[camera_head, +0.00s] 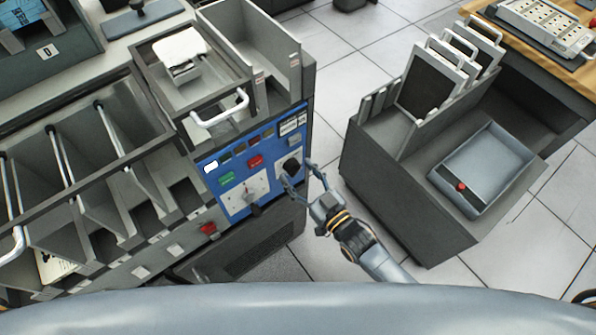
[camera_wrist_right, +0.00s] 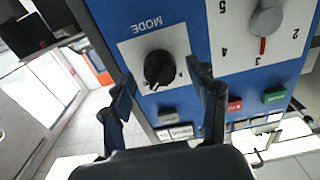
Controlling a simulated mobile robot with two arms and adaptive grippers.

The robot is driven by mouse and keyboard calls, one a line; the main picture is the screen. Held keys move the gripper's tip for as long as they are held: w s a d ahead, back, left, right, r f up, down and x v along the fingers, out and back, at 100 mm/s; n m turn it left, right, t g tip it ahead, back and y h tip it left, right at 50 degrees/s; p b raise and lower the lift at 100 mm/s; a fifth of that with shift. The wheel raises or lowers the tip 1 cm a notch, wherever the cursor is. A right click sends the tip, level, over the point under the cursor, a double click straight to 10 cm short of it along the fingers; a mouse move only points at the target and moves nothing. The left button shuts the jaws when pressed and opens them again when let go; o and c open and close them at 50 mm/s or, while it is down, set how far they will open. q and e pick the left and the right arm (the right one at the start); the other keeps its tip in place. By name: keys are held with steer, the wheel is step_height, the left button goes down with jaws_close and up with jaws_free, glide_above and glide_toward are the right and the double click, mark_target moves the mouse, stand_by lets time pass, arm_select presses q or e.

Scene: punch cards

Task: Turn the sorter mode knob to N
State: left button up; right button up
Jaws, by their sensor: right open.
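The sorter mode knob (camera_head: 291,165) is a black round knob on a white plate at the right end of the blue control panel (camera_head: 240,180). In the right wrist view the mode knob (camera_wrist_right: 158,68) sits under the upside-down word MODE. Its setting letters are too small or hidden to read. My right gripper (camera_head: 298,173) is open in front of the knob. In the wrist view its two dark fingertips (camera_wrist_right: 161,76) flank the knob, one on each side; I cannot tell whether they touch it. My left gripper is out of view.
A grey selector with a red pointer (camera_wrist_right: 264,25) on a numbered dial is beside the mode knob. Green (camera_wrist_right: 275,95) and red (camera_wrist_right: 235,104) buttons are close by. A grey cabinet (camera_head: 400,190) with a blue-grey tray (camera_head: 480,160) stands to the right, with floor between.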

steer(key=shift+w+a, duration=0.25)
steer(key=shift+w, duration=0.05)
steer(key=c, duration=1.2)
steer(key=shift+n, duration=0.3)
steer(key=n+b, duration=0.1)
steer(key=n, duration=1.6)
steer(key=shift+b, duration=0.4)
steer(key=shift+n, duration=0.3)
